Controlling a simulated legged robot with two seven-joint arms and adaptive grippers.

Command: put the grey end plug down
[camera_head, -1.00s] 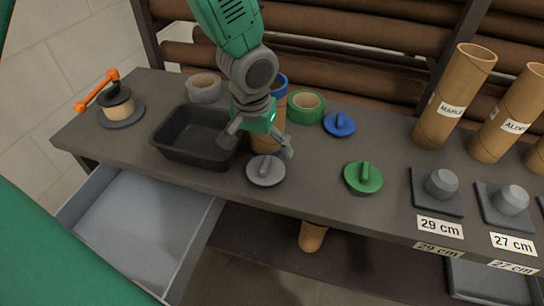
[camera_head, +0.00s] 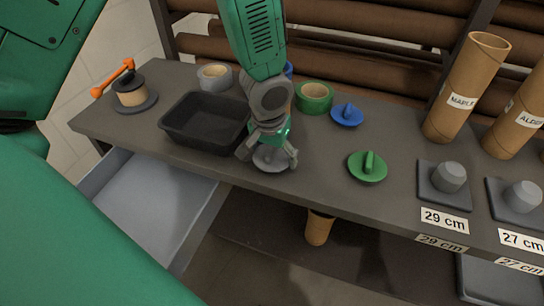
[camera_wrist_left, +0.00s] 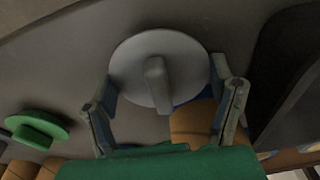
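The grey end plug (camera_head: 270,166) lies on the dark bench top near its front edge, its disc partly hidden under my left gripper (camera_head: 268,157). In the left wrist view the plug (camera_wrist_left: 128,66) shows as a round grey disc with a raised bar handle. My left gripper (camera_wrist_left: 163,85) is open, with one finger to each side of the handle and a gap on both sides. The fingers are not closed on the plug. My right gripper is not in view.
A black tray (camera_head: 205,122) stands just left of the gripper. The green plug (camera_head: 368,168), blue plug (camera_head: 347,115) and green tape roll (camera_head: 314,97) lie to the right. A blue-ended tube is mostly hidden behind my arm. Bench space between the grey and green plugs is clear.

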